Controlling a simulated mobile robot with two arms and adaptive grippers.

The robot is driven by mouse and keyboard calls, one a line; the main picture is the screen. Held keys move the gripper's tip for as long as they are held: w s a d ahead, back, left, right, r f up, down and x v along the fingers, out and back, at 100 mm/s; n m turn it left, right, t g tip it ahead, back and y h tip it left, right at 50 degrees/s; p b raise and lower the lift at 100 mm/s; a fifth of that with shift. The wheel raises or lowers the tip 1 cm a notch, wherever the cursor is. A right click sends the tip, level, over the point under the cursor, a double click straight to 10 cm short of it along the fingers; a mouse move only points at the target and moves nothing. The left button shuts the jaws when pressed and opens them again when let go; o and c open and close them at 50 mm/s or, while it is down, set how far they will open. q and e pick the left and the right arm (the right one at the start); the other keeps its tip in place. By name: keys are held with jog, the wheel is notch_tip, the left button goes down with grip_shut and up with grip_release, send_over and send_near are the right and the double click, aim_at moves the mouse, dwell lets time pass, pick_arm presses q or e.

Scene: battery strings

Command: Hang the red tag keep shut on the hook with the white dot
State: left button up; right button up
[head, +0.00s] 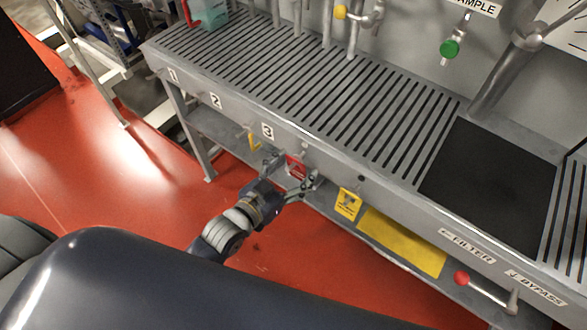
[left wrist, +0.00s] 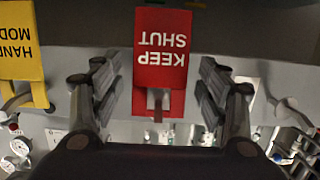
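The red KEEP SHUT tag (head: 295,167) is at the front face of the bench, right of the number 3 label. In the left wrist view the tag (left wrist: 160,50) appears upside down, with a pale slot at its lower end. Whether a hook passes through that slot is unclear. My left gripper (head: 291,177) is at the tag, its fingers spread on either side. In the left wrist view the gripper (left wrist: 158,95) shows gaps between both fingers and the tag. I cannot make out a white dot on any hook. My right gripper is out of view.
A yellow tag (head: 347,203) hangs to the right; in the left wrist view this HAND MODE tag (left wrist: 20,55) is at the left. A yellow piece (head: 254,141) is left of the gripper. A red-knobbed lever (head: 462,279) projects at lower right. Red floor (head: 150,215) lies open in front.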

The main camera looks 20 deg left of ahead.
pick_arm(q)
jog(key=v, duration=1.2)
jog(key=s+a+f+n+g+y+p, duration=0.1)
jog(key=s+a+f+g+y, duration=0.15)
jog(key=f, duration=1.25)
jog(key=s+a+f+g+y, duration=0.1)
jog(key=s+a+f+g, duration=0.3)
jog(key=f, duration=1)
jog(key=s+f+g+y+p, duration=0.1)
jog(key=s+f+g, duration=0.6)
jog(key=s+f, duration=1)
jog(key=s+y, duration=0.1)
jog(key=s, duration=0.3)
jog(key=shift+f+n, duration=0.3)
jog(key=shift+f, duration=0.1)
